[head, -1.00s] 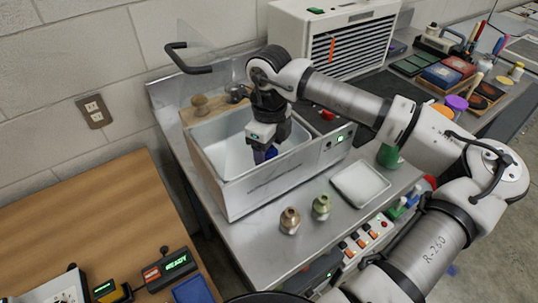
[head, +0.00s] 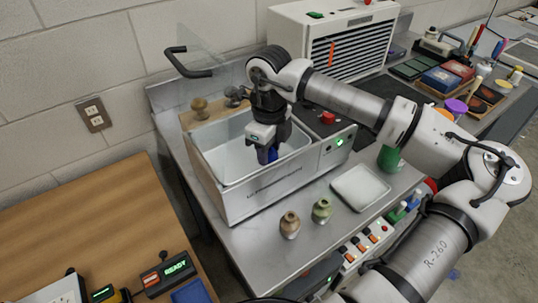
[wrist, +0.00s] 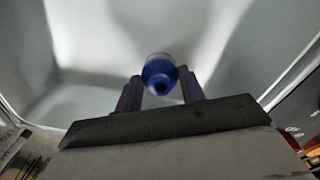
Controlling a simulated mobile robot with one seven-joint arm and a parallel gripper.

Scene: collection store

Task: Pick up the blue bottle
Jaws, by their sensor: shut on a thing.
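The blue bottle (wrist: 157,72) shows in the wrist view with its round blue end and dark opening toward the camera. My gripper (wrist: 160,92) is shut on it, one finger on each side. In the head view my gripper (head: 267,152) points down over the front part of the white basin (head: 225,205), and a bit of the blue bottle (head: 272,154) shows at the fingers. The bottle's lower part is hidden, and I cannot tell whether it touches the basin floor.
The basin's walls surround the bottle. In front stand a brown vase (head: 289,225) and a green vase (head: 321,210). A white tray (head: 360,187) and a green bottle (head: 389,158) are to the right. A wooden table (head: 90,220) is at left.

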